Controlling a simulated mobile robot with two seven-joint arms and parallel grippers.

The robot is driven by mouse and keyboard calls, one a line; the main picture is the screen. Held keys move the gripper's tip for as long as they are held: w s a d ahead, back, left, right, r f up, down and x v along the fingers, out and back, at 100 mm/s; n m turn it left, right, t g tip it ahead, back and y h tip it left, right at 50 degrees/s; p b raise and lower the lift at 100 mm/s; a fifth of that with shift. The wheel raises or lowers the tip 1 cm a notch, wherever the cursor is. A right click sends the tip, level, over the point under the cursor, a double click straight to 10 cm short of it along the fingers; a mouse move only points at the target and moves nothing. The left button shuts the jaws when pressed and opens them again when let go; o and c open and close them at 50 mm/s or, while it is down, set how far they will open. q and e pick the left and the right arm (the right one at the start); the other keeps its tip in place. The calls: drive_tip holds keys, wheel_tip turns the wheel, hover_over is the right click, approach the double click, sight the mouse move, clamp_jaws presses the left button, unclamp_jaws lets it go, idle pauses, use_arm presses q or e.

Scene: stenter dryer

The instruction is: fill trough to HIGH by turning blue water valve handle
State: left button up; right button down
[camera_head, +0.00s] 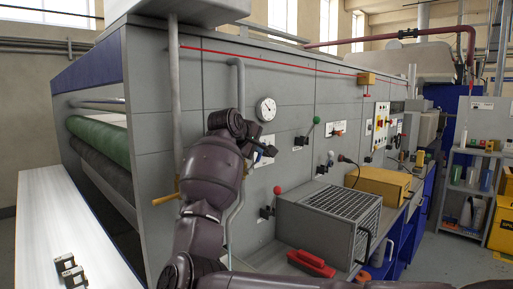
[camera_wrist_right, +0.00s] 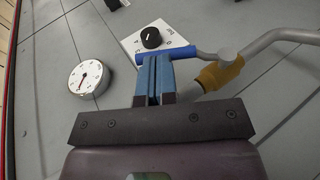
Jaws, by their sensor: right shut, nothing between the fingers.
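The blue valve handle (camera_wrist_right: 178,54) lies across the top of the right wrist view, joined to a grey pipe with a yellow-brown collar (camera_wrist_right: 221,72). My right gripper (camera_wrist_right: 153,58) is shut with nothing between its fingers; its tips are at the handle's left part, and I cannot tell whether they touch it. In the head view, my right gripper (camera_head: 267,151) is in front of the grey machine panel, where a bit of the blue handle (camera_head: 257,158) shows beside it. My left gripper is not in view. I cannot make out the trough or its level.
A round white gauge (camera_head: 266,109) is above the gripper; a black knob (camera_wrist_right: 151,38) is near the handle. Red-knobbed (camera_head: 277,190) and green-knobbed (camera_head: 316,120) levers stick out of the panel. A grey vented box (camera_head: 328,222) stands at the lower right, and a white table (camera_head: 70,225) on the left.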

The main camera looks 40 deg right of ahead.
drive_tip(key=shift+d+y, duration=0.25)
drive_tip(key=shift+y, duration=0.15)
drive_tip(key=shift+d+f+y, duration=0.15)
drive_tip(key=shift+d+y, duration=0.65)
drive_tip(key=shift+y, duration=0.3)
drive_tip(key=shift+d+f+m+g+y+p, duration=0.3)
drive_tip(key=shift+d+y, duration=0.25)
drive_tip(key=shift+y, duration=0.25)
drive_tip(key=d+f+y+b, duration=0.1)
drive_tip(key=f, duration=0.1)
drive_tip(key=d+f+y+b, duration=0.1)
drive_tip(key=d+f+b, duration=0.1)
drive_tip(key=shift+y, duration=0.4)
